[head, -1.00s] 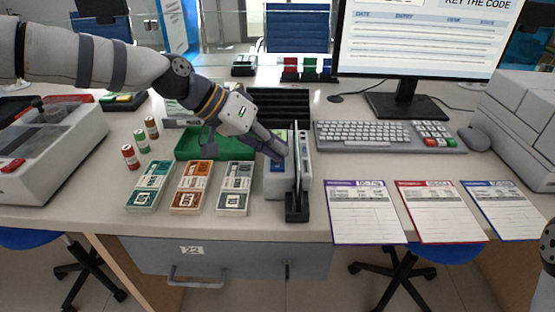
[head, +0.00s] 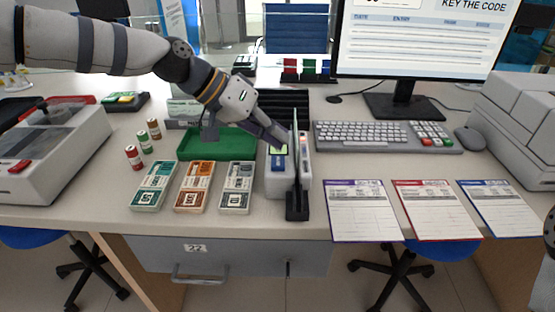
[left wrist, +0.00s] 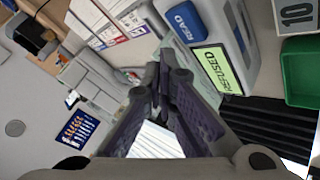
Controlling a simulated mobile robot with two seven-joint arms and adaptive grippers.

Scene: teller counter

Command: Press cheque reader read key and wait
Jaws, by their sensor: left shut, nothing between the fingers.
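The cheque reader (head: 275,184) is a pale grey unit on the counter, with a blue key (head: 278,163) and a small green display. In the left wrist view the key (left wrist: 185,22) is labelled READ and the display (left wrist: 218,68) shows REFUSED. A thin pale green sheet (head: 295,130), apparently a cheque, stands upright in the reader's slot. My left gripper (head: 282,140) is shut and empty, above and behind the key, apart from it. Its closed fingers (left wrist: 175,82) show beside the display in the wrist view. My right gripper is not in view.
Three banknote stacks (head: 194,188) and a green tray (head: 216,143) lie left of the reader. A keyboard (head: 365,134), monitor (head: 415,45) and three forms (head: 436,207) are to the right.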

